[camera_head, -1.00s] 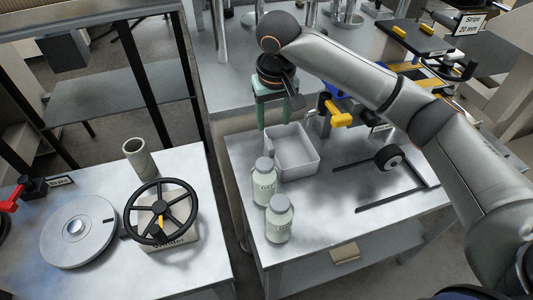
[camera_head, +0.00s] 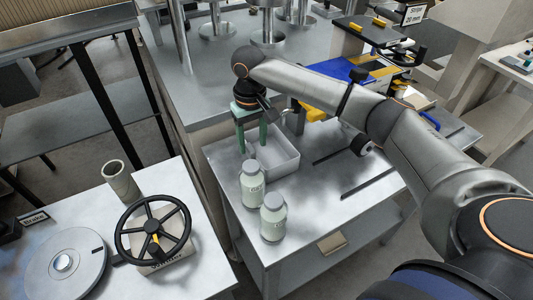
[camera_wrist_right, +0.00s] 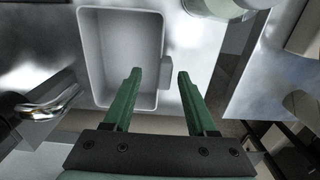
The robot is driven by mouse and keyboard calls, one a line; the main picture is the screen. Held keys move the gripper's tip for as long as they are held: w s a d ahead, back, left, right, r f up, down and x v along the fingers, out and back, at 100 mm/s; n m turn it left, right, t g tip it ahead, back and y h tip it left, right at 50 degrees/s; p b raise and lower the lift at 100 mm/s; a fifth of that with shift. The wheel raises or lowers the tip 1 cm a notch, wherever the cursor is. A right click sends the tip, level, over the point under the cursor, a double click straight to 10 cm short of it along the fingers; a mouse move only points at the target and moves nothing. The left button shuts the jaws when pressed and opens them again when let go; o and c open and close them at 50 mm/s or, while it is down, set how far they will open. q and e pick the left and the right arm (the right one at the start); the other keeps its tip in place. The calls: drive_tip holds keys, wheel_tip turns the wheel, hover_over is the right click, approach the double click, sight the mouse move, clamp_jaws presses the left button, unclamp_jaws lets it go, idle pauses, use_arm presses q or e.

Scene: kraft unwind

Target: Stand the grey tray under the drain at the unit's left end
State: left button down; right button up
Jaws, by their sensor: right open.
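The grey tray (camera_head: 284,167) is an open rectangular box on the metal bench top, behind two bottles. It also shows in the right wrist view (camera_wrist_right: 122,42), with a small tab (camera_wrist_right: 166,73) on one wall. My right gripper (camera_head: 253,145) is open, its green fingers pointing down at the tray's left side. In the wrist view the fingers (camera_wrist_right: 158,75) straddle the tabbed wall, one over the inside and one outside. Contact cannot be told. A metal fitting with a yellow handle (camera_head: 312,112) is behind the tray; I cannot tell if it is the drain. My left gripper is not in view.
Two pale lidded bottles (camera_head: 252,184) (camera_head: 273,217) stand close in front of the tray. A handwheel (camera_head: 152,232) and a grey cup (camera_head: 121,181) are on the left table. A gap separates the tables. Slots cross the bench right of the tray.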

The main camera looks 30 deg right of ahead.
sight(251, 155)
drive_tip(key=f, duration=0.5)
drive_tip(key=shift+w+a+f, duration=0.1)
drive_tip(key=shift+a+f, duration=0.2)
drive_tip(key=shift+c, duration=0.2)
clamp_jaws()
idle(1.0)
